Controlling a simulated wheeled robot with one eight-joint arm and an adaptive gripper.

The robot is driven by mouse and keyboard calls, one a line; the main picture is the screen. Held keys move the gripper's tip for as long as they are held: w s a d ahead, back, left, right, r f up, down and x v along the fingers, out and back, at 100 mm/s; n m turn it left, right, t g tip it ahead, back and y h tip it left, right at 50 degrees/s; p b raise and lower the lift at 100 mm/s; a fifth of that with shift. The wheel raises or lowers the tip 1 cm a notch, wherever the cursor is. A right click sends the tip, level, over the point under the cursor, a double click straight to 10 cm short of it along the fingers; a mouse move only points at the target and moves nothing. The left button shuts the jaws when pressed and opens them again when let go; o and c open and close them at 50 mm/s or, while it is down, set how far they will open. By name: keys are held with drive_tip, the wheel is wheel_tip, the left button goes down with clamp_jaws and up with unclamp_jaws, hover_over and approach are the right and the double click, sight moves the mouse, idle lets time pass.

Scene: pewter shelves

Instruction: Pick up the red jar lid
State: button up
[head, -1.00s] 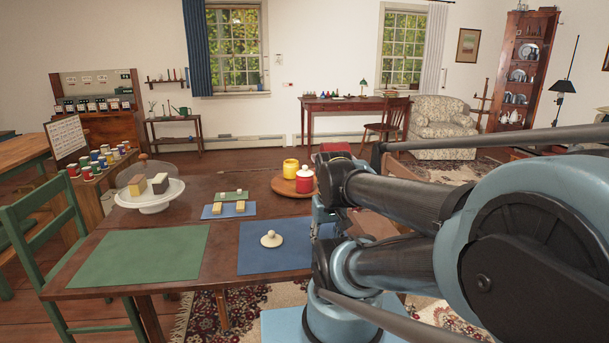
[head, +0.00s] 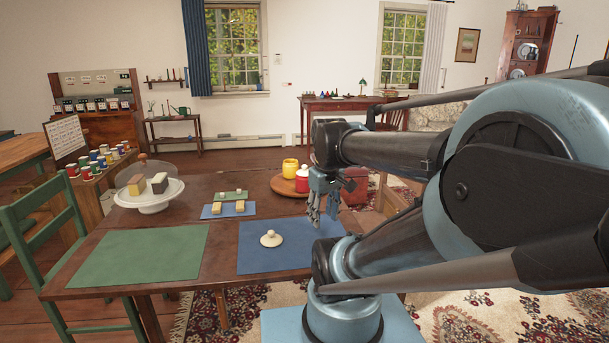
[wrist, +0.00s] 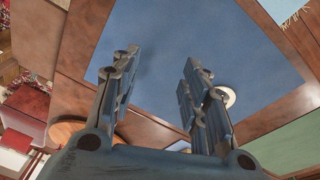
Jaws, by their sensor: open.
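A red jar (head: 302,184) stands on a round wooden board (head: 282,187) at the table's back right in the head view. A small lid with a pale knob (head: 304,170) appears to sit on top of it; its details are too small to tell. My gripper (head: 321,220) is open and empty, pointing down above the right part of the blue mat (head: 262,258), in front and to the right of the jar. In the wrist view my gripper's fingers (wrist: 158,82) are spread over the blue mat, and the jar is not visible there.
A yellow jar (head: 290,167) stands beside the red one. A cream knobbed lid (head: 270,239) lies on the blue mat, partly behind a finger in the wrist view (wrist: 229,97). A glass-domed cake stand (head: 150,197) is left. The green mat (head: 140,255) is bare.

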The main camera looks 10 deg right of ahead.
drive_tip(key=w+r+n+g, duration=0.1)
drive_tip(key=w+r+n, duration=1)
drive_tip(key=w+r, duration=0.4)
wheel_tip(320, 180, up, 5)
drive_tip(key=n+g, duration=0.1)
drive_tip(key=n, duration=1)
hover_over(305, 169)
drive_tip(key=w, duration=0.2)
drive_tip(key=f, duration=1.1)
drive_tip(key=shift+s+d, duration=0.1)
drive_tip(key=shift+s, duration=0.1)
drive_tip(key=shift+s+f, duration=0.2)
drive_tip(key=shift+f, duration=2.75)
drive_tip(key=shift+c, duration=0.3)
clamp_jaws()
